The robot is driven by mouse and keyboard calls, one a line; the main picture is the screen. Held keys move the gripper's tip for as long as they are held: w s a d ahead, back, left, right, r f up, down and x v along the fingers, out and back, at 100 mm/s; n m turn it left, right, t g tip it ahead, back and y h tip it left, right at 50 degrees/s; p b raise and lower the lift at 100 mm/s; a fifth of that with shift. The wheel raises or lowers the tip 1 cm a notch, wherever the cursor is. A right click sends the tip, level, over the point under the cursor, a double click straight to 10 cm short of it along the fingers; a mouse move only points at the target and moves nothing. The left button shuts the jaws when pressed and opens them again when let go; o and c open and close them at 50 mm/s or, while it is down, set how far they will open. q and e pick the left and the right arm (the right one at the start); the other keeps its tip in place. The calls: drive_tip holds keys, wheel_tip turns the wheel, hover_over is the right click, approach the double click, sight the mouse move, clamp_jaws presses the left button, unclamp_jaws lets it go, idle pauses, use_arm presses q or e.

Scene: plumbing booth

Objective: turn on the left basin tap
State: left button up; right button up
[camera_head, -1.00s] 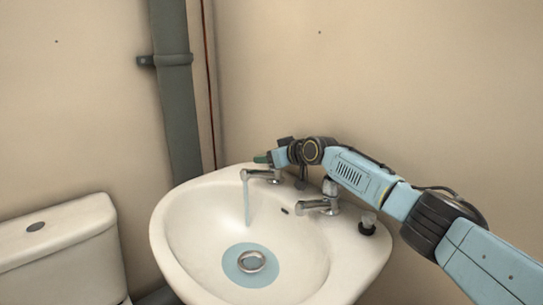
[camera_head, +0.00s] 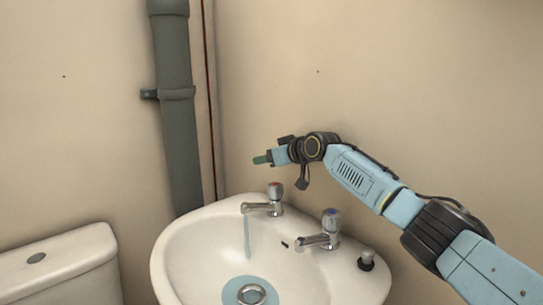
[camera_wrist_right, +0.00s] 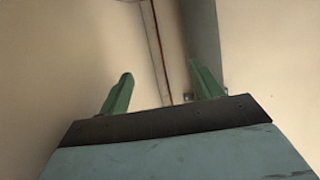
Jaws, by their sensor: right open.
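The left basin tap (camera_head: 267,203) is a chrome tap with a red mark on its head, on the back rim of the white basin (camera_head: 178,262). A stream of water (camera_head: 247,238) runs from its spout into the bowl. My right gripper (camera_head: 262,159) is raised above and slightly left of this tap, clear of it. In the right wrist view its two green fingers (camera_wrist_right: 162,90) are apart with nothing between them. My left gripper is out of view.
A second chrome tap (camera_head: 325,232) with a blue mark stands to the right, with no water seen from it. A plug (camera_head: 366,260) sits on the right rim. A grey pipe (camera_head: 178,110) runs up the wall. A toilet cistern (camera_head: 62,262) stands left.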

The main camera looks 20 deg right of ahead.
sight(278, 188)
drive_tip(key=shift+s+n, duration=0.1)
drive_tip(key=shift+n, duration=0.3)
drive_tip(key=shift+s+d+n+h+p, duration=0.1)
drive_tip(key=shift+s+n+h+p, duration=0.2)
drive_tip(key=shift+n, duration=0.6)
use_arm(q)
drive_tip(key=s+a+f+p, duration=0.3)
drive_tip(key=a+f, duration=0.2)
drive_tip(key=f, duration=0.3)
use_arm(e)
drive_tip(key=s+f+n+h, duration=0.15)
drive_tip(key=s+n, duration=0.25)
drive_tip(key=n, duration=0.6)
drive_tip(key=s+f+n+t+h, duration=0.15)
drive_tip(key=s+n, duration=0.25)
drive_tip(key=n, duration=0.5)
drive_tip(key=s+f+n+h, duration=0.15)
drive_tip(key=s+n, duration=0.25)
drive_tip(key=n, duration=0.6)
drive_tip(key=b+x, duration=0.4)
drive_tip(key=x, duration=0.7)
drive_tip(key=shift+w+d+f, duration=0.15)
drive_tip(key=shift+w+f, duration=0.1)
drive_tip(key=shift+w, duration=0.05)
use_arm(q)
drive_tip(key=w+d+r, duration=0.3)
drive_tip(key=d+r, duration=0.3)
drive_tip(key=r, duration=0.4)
use_arm(e)
drive_tip(key=shift+x, duration=0.95)
